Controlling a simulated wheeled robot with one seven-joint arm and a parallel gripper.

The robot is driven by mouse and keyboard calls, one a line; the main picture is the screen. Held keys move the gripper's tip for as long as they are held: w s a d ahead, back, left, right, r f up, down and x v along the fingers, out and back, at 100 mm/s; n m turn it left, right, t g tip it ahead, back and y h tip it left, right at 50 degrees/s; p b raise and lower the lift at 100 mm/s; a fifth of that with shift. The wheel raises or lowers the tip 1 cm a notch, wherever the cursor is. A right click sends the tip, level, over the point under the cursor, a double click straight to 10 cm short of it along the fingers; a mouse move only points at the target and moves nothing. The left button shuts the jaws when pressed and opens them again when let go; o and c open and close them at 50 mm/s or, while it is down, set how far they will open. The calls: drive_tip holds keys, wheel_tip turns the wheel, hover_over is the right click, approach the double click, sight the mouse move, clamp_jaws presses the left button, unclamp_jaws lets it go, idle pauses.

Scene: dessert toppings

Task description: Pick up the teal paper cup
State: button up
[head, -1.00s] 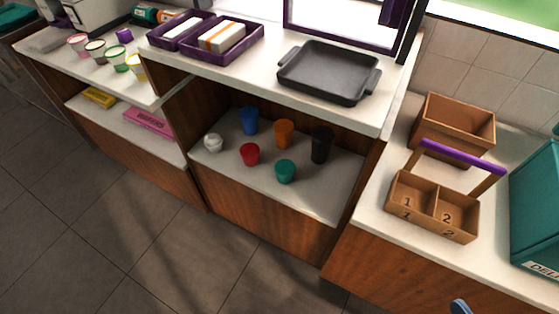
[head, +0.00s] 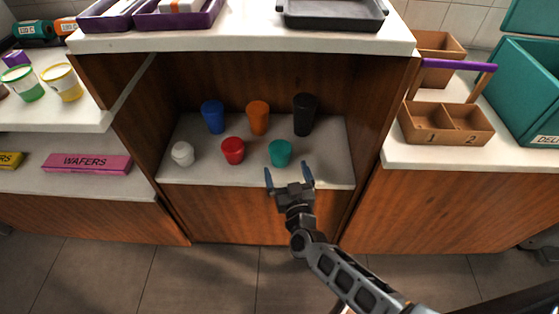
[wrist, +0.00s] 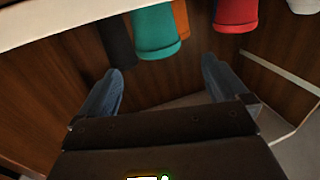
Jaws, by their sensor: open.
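The teal paper cup (head: 280,152) stands at the front right of a low white shelf in the head view. In the wrist view the teal cup (wrist: 155,32) shows at the top centre, inverted, beyond the fingertips. My gripper (head: 288,176) is open and empty at the shelf's front edge, just in front of the cup. Its blue fingers point toward the cup and are apart from it. In the wrist view my gripper (wrist: 160,70) spreads its two fingers with a clear gap between them.
A red cup (head: 233,150) stands left of the teal one, with a white cup (head: 182,153) beyond. Blue (head: 213,117), orange (head: 258,117) and black (head: 304,115) cups stand behind. A countertop (head: 250,42) overhangs the shelf (head: 205,172), with wooden side walls.

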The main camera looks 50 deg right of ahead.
sight(278, 141)
drive_tip(key=shift+m+g+h, duration=0.3)
drive_tip(key=shift+h, duration=0.1)
drive_tip(key=x, duration=0.7)
drive_tip(key=b+x, duration=0.1)
drive_tip(key=x, duration=0.2)
drive_tip(key=shift+w+f, duration=0.15)
drive_tip(key=shift+f, duration=0.15)
drive_tip(key=shift+c, duration=0.5)
drive_tip(key=c, duration=1)
